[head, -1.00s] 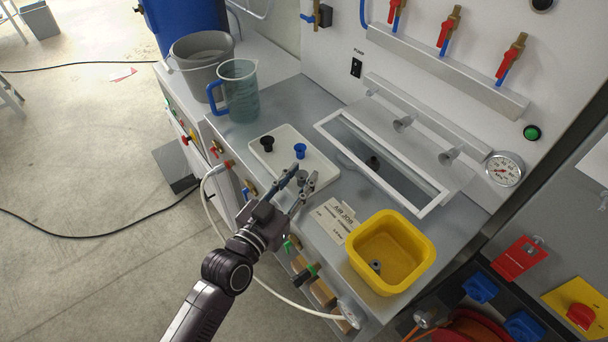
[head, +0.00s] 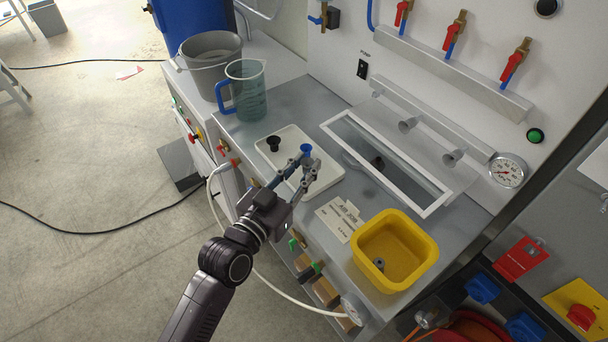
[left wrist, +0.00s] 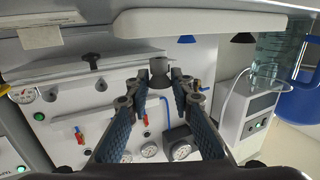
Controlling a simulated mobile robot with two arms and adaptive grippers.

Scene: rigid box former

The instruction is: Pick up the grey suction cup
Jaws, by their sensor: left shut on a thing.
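My left gripper (head: 306,168) is over the near right part of the white tray (head: 283,164). In the left wrist view its fingers (left wrist: 158,84) are shut on the grey suction cup (left wrist: 158,68), which sits between the fingertips. That view is upside down, and a gap shows between the cup and the tray (left wrist: 200,23), so the cup is held clear of it. In the head view the fingers mostly hide the cup. A black cup (head: 273,143) and a blue cup (head: 306,149) stand on the tray, the blue one just behind the fingertips. My right gripper is not in view.
A yellow bin (head: 413,274) with a small grey part inside stands at the right. Behind lies a sunken basin with a white frame (head: 435,205). A measuring jug (head: 247,92) and a grey bucket (head: 212,68) stand at the left. A label card (head: 339,218) lies near the front.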

